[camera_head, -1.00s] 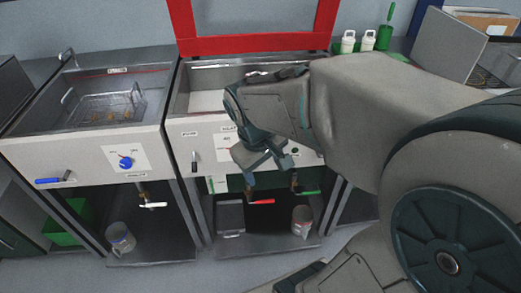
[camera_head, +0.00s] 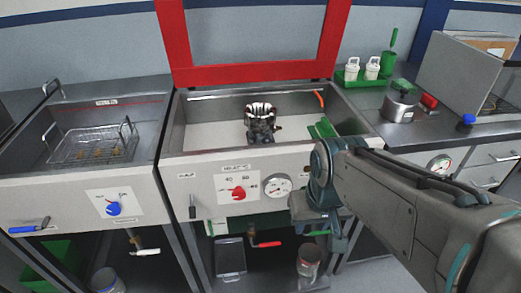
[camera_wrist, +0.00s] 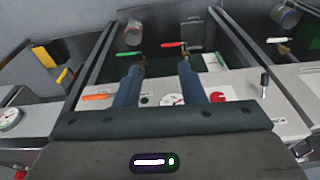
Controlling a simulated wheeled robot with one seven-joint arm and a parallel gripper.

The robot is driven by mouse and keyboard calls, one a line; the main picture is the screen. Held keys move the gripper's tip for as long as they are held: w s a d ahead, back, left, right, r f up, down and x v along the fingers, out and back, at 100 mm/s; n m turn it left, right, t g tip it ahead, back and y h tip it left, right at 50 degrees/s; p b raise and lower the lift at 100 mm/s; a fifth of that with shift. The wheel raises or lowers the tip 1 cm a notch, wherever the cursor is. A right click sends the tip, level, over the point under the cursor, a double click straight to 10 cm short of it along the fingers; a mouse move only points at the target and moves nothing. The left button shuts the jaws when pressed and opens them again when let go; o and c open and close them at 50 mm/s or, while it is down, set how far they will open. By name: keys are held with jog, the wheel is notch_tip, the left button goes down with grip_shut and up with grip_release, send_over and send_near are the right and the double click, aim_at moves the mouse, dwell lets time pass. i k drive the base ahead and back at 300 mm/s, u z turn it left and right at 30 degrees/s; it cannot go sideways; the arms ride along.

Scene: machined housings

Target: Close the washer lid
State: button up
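The washer (camera_head: 176,165) is an open white-fronted basin in the middle of the head view. Its red-framed lid (camera_head: 255,73) stands upright at the back, its top cut off by the picture edge. A dark and silver machined housing (camera_head: 261,122) sits inside the basin. My gripper (camera_head: 330,243) is in front of the washer's right front corner, below the rim and well apart from the lid. In the wrist view my gripper (camera_wrist: 161,82) has two blue fingers spread apart with nothing between them. The lid is not in the wrist view.
A left basin (camera_head: 20,165) holds a wire basket (camera_head: 92,146). The right counter bears white bottles (camera_head: 352,68), a metal pot (camera_head: 400,102) and a grey panel (camera_head: 447,72).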

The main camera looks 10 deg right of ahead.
aim_at(170, 14)
jog(key=i, duration=0.15)
jog(key=u, duration=0.1)
jog(key=k, duration=1.15)
jog(key=z, duration=0.65)
jog(key=i, duration=1.55)
jog(key=u, duration=0.65)
